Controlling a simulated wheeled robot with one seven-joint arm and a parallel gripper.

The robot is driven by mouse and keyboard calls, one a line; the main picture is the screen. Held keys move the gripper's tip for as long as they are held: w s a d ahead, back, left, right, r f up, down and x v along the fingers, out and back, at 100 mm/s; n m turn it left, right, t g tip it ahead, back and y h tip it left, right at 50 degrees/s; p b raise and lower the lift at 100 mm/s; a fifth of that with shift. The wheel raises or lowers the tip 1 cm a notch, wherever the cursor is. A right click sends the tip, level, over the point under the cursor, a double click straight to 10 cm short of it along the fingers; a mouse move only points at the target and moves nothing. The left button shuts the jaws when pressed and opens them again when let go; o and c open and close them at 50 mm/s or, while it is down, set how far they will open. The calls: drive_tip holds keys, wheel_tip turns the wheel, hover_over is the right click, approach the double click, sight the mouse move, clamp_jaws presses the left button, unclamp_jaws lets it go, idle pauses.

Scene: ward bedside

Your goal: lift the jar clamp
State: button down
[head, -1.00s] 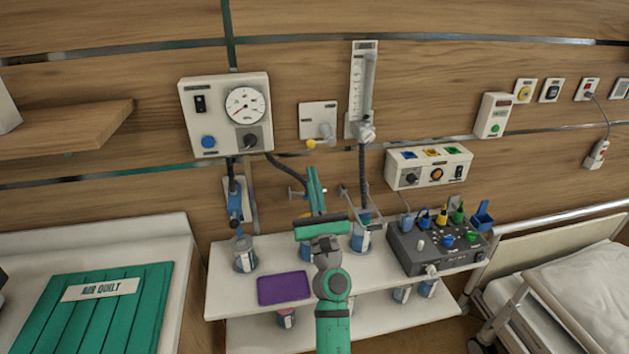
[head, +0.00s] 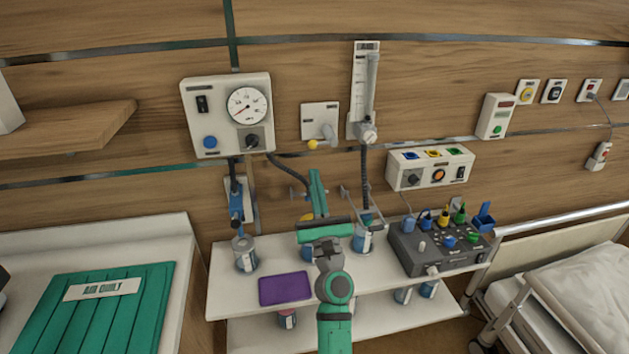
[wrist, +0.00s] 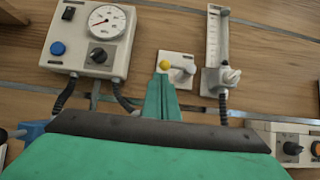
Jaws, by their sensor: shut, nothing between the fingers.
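My green gripper (head: 316,174) is raised over the wall shelf, in front of the wall. Its fingers are together and empty; they also show shut in the wrist view (wrist: 164,80), pointing at the wall. No part is clearly marked as the jar clamp. A blue fitting (head: 237,204) on a wall plate, above a jar (head: 245,256), may be it; it stands left of my gripper and apart from it. Metal brackets show on both sides of my fingers, and a second jar (head: 362,240) stands right of them. My gripper partly hides another jar behind it.
The white shelf (head: 230,303) holds a purple pad (head: 285,289) and a grey control box (head: 437,248). A gauge panel (head: 227,115) and flowmeter (head: 364,90) hang above, with dark hoses running down. A bed (head: 575,285) is at right.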

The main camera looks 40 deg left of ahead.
drive_tip(key=s+d+f, duration=0.2)
drive_tip(key=s+d, duration=0.6)
drive_tip(key=d, duration=0.1)
drive_tip(key=shift+s+d+f, duration=0.2)
idle(0.3)
